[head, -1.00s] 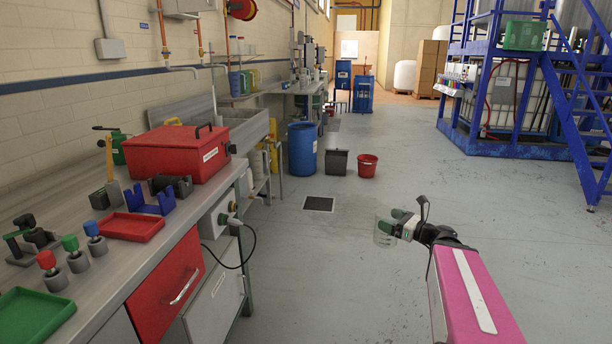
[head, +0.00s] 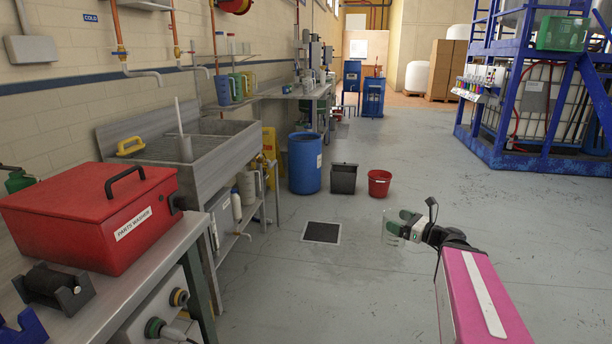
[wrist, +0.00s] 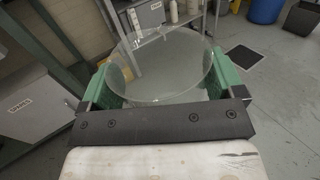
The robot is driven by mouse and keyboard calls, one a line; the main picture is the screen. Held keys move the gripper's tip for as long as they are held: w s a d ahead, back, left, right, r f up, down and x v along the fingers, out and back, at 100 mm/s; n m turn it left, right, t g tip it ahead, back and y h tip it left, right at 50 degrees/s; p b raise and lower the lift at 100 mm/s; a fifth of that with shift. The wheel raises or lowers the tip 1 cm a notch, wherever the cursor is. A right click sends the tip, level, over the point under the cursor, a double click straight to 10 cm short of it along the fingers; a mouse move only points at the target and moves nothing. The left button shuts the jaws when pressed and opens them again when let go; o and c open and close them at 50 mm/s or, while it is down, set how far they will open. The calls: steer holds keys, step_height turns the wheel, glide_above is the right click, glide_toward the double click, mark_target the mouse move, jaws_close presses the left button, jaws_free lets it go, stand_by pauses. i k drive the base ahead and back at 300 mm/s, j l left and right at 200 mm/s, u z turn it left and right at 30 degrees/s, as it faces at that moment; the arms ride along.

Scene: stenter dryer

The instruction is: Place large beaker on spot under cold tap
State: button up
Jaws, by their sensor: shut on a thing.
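My gripper (head: 404,224) is shut on a clear large beaker (head: 391,228) and holds it out over open floor in the head view. In the wrist view the beaker (wrist: 160,68) is between the two green fingers, its round rim facing the camera; it looks empty. The cold tap (head: 143,73) comes from the wall at upper left, near a blue COLD sign (head: 90,18). A grey metal sink (head: 222,148) stands beneath the taps. The spot under the cold tap cannot be made out clearly.
A red parts washer box (head: 95,220) stands on the bench at left. A yellow brush-like item (head: 130,146) lies at the sink's near rim. A blue drum (head: 304,163), grey bin (head: 343,178) and red bucket (head: 379,183) stand beyond. The floor between is clear.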

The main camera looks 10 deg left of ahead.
mark_target(171, 149)
steer(key=i, duration=1.5)
steer(key=i+u, duration=0.45)
steer(key=i+l+u, duration=0.25)
steer(key=u, duration=0.2)
steer(key=i, duration=0.05)
